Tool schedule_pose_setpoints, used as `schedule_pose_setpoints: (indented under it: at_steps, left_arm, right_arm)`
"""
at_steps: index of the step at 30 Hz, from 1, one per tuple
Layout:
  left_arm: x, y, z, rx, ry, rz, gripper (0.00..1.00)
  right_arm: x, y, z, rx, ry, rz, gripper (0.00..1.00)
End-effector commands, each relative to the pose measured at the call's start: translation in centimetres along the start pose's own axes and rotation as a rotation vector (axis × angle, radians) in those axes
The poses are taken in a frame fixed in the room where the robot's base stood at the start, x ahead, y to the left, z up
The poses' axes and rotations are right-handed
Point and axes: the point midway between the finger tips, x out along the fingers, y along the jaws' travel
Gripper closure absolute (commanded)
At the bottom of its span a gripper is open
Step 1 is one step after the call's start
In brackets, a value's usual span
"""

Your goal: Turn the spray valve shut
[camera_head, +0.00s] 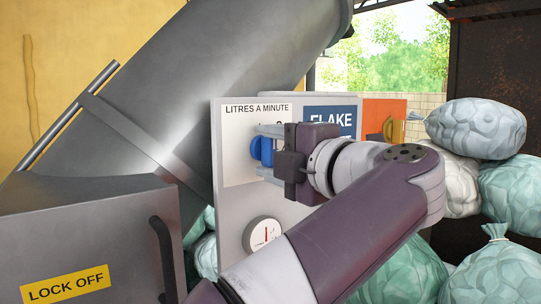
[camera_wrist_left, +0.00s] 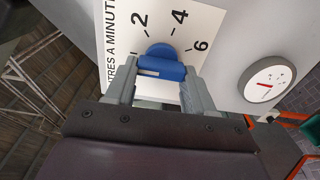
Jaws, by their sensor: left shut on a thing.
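The blue valve knob (camera_head: 256,149) sits on a white dial plate (camera_head: 244,112) headed "LITRES A MINUTE", on a grey panel. My left gripper (camera_head: 265,151) reaches it from the right and is shut on the knob. In the left wrist view the knob (camera_wrist_left: 162,52) lies between the two grey fingers of the gripper (camera_wrist_left: 160,76). The numbers 2, 4 and 6 show around the knob there, and a pale mark is on its grip bar. The gripper hides part of the dial. My right gripper is not in view.
A round gauge with a red needle (camera_head: 262,233) is low on the panel. A blue "FLAKE" sign (camera_head: 330,113) and an orange panel (camera_head: 395,109) are behind my gripper. A grey box marked "LOCK OFF" (camera_head: 95,215) stands left. Stuffed bags (camera_head: 476,127) are piled right.

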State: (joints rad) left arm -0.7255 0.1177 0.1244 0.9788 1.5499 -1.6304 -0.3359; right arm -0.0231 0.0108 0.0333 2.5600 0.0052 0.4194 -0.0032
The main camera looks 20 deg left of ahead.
Motion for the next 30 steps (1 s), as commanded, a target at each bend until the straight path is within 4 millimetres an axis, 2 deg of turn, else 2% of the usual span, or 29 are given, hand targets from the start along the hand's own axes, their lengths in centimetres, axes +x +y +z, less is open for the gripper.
schedule_pose_setpoints:
  at_steps: [8, 9, 11, 12, 20, 23, 26, 30]
  left_arm:
    - [0.0, -0.2, 0.2, 0.005, -0.002, -0.003, 0.77]
    - [0.0, -0.2, 0.2, 0.005, -0.002, -0.002, 0.43]
    - [0.0, -0.2, 0.2, 0.005, -0.002, -0.002, 0.24]
    - [0.0, -0.1, 0.1, 0.004, -0.002, -0.002, 0.21]
    - [-0.1, 0.0, 0.0, 0.001, -0.001, 0.000, 0.21]
    - [-0.8, -0.1, 0.1, 0.002, -0.003, 0.001, 0.21]
    - [-2.7, -0.3, 0.2, 0.000, -0.006, 0.000, 0.21]
    - [-6.4, -0.3, 0.3, 0.002, -0.008, 0.000, 0.21]
  right_arm:
    - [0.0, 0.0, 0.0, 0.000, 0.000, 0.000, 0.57]
    - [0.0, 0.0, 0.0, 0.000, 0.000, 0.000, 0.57]
    - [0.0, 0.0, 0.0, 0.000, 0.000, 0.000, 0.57]
    - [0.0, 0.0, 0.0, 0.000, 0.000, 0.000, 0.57]
    - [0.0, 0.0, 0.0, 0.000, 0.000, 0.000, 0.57]
    - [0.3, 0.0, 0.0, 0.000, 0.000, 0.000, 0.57]
    - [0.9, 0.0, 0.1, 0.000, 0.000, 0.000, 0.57]
    - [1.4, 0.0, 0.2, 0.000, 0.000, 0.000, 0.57]
